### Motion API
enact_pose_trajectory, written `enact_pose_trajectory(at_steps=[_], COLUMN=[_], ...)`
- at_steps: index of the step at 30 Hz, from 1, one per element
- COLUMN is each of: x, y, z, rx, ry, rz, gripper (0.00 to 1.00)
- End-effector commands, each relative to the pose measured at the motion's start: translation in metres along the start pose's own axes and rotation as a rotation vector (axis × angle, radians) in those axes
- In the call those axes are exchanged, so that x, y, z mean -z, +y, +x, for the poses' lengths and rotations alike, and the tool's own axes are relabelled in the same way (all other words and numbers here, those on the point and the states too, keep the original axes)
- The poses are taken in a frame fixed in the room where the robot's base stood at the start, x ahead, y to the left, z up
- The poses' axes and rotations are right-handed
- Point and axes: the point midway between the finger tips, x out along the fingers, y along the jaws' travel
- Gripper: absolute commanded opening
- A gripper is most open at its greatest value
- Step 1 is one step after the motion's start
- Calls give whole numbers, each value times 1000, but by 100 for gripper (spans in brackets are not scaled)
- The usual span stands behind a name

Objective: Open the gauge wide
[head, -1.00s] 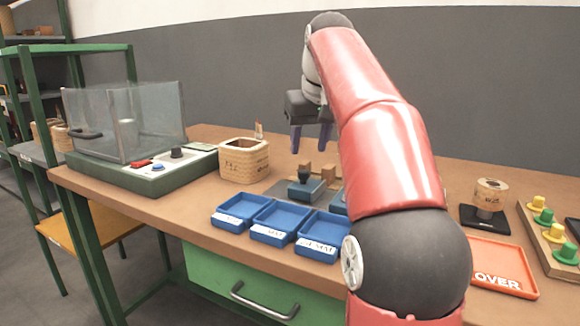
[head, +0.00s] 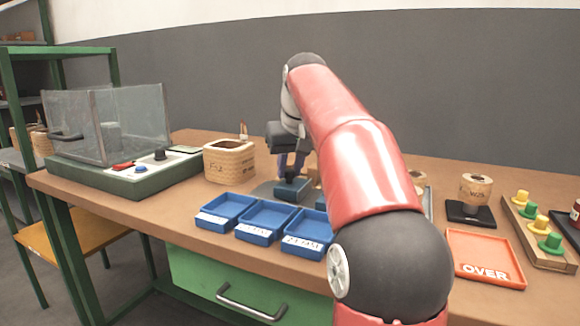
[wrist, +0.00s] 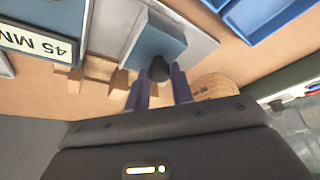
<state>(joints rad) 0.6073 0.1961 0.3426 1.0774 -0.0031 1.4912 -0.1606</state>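The gauge is a grey plate (wrist: 190,20) carrying a blue block (wrist: 152,45) with a dark round knob (wrist: 159,68) on it. In the head view its blue block (head: 290,191) sits behind the blue trays, partly hidden by my arm. My gripper (wrist: 159,80) is above it, pointing down, with two purple-blue fingers apart, one on each side of the knob. I cannot tell whether they touch it. In the head view my gripper (head: 291,172) is just over the block. A plate labelled "45 MN" (wrist: 38,42) shows at the left of the wrist view.
Blue trays (head: 265,233) stand in front. An orange "OVER" tray (head: 484,272) and a coil (head: 475,189) on a black stand are right.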

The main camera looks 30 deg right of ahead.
Motion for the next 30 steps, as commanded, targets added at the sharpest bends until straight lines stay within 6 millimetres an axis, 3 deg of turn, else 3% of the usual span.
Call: enact_pose_trajectory(at_steps=[1,5,11,20,29,30], x=[0,0,1,27,28,28], y=[0,0,-1,-28,-29,-29], z=[0,0,-1,7,11,11], rx=[-1,-1,-1,-1,-3,-3], ry=[0,1,0,0,2,2], rz=[0,0,0,-2,1,1], gripper=[15,0,0,0,0,24])
